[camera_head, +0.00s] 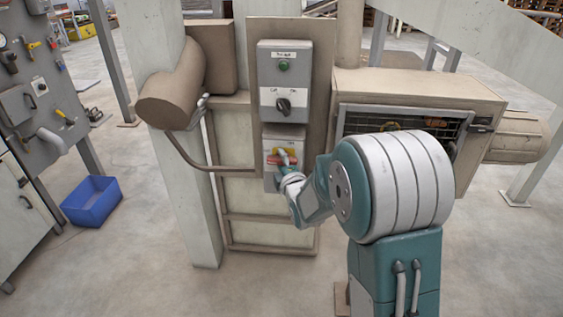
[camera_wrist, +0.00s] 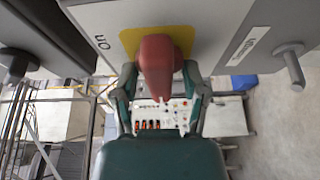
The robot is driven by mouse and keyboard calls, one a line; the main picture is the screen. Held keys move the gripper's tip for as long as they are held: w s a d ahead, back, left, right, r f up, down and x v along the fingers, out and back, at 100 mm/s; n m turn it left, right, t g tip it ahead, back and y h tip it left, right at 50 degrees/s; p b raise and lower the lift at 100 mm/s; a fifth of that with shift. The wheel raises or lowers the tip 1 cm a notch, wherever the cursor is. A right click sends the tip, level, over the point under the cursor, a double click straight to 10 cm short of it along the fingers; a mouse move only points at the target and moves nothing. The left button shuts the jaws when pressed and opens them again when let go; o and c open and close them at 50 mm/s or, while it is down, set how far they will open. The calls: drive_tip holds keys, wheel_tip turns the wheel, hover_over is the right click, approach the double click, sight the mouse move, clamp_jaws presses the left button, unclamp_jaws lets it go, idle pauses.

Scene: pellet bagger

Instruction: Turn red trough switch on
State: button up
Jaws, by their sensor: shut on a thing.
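The red trough switch (camera_wrist: 157,66) is a red rotary handle on a yellow plate (camera_wrist: 182,38), on the face of a grey box. In the wrist view the word "On" is printed on the box left of the plate. My gripper (camera_wrist: 157,82) has one finger on each side of the red handle and is shut on it. In the head view my gripper (camera_head: 284,162) is at the lower grey switch box (camera_head: 272,143), and it and my wrist hide most of the red handle. The handle's exact angle is hard to tell there.
Above is a grey control box with a green button (camera_head: 283,66) and a black rotary knob (camera_head: 283,105). A brown pipe (camera_head: 210,168) runs left of the switch box. A caged machine housing (camera_head: 420,88) stands to the right. A blue bin (camera_head: 91,201) lies on the floor at left.

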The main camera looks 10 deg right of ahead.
drive_tip(key=shift+f, duration=0.2)
drive_tip(key=m, duration=0.2)
drive_tip(key=m+t, duration=0.1)
drive_tip(key=m, duration=0.1)
drive_tip(key=shift+f+m+t, duration=0.15)
drive_tip(key=shift+m+t, duration=0.15)
drive_tip(key=shift+m, duration=0.1)
drive_tip(key=m+h, duration=0.1)
drive_tip(key=m, duration=0.1)
drive_tip(key=m+t+h, duration=0.1)
drive_tip(key=m, duration=0.2)
drive_tip(key=shift+m, duration=0.3)
drive_tip(key=m+h, duration=0.1)
drive_tip(key=m, duration=0.2)
drive_tip(key=m+h, duration=0.2)
drive_tip(key=m, duration=0.1)
drive_tip(key=shift+t, duration=0.4)
drive_tip(key=shift+s+m+h, duration=0.1)
drive_tip(key=shift+m+h, duration=0.65)
drive_tip(key=shift+m, duration=0.65)
drive_tip(key=shift+m+h, duration=0.75)
drive_tip(key=shift+m, duration=0.65)
drive_tip(key=o, duration=0.7)
drive_tip(key=shift+o, duration=0.3)
